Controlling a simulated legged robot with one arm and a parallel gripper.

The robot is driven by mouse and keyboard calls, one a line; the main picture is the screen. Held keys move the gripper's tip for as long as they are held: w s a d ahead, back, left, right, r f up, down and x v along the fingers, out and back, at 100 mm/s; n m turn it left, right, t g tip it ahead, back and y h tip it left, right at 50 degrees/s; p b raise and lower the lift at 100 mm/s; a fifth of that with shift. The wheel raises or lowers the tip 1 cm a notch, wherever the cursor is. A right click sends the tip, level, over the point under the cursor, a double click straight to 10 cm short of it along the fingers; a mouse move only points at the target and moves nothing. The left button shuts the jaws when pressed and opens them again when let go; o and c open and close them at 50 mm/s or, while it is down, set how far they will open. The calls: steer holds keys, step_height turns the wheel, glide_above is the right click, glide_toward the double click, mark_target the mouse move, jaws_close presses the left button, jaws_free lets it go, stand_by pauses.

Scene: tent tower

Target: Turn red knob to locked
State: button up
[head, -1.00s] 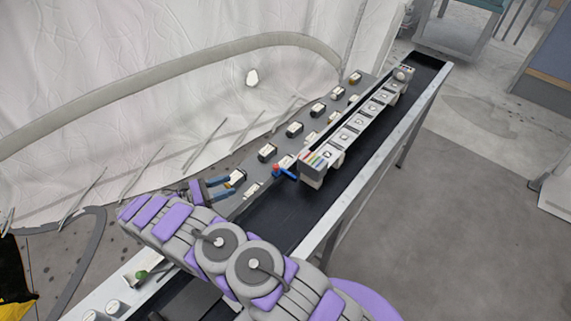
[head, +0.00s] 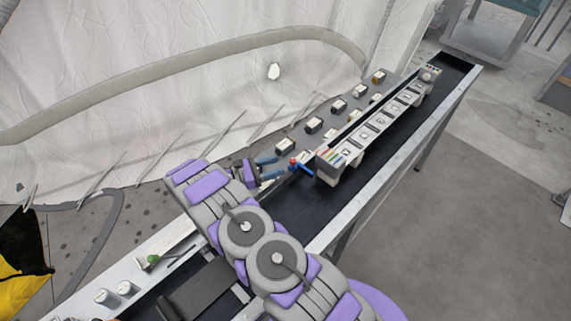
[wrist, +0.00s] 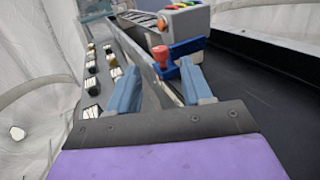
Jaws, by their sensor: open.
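The red knob (head: 293,161) sits beside a blue part (head: 305,169) at the near end of a long grey panel unit on the bench. In the wrist view the red knob (wrist: 160,54) stands just beyond my fingertips, with the blue part (wrist: 187,48) to its right. My gripper (head: 272,167) has two blue fingers and is just left of the knob. In the wrist view my gripper (wrist: 158,72) is open and empty, its fingers spread below the knob. I cannot tell whether a finger touches the blue part.
The long panel unit (head: 352,152) runs away along the dark bench top (head: 300,205). Several small boxes (head: 313,125) line a grey strip on its left. White tent fabric (head: 150,70) hangs behind. Floor to the right of the bench is clear.

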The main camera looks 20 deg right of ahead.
mark_target(293, 163)
steer(key=d, duration=0.4)
steer(key=shift+s+d, duration=0.2)
steer(key=shift+d, duration=0.1)
jaws_close()
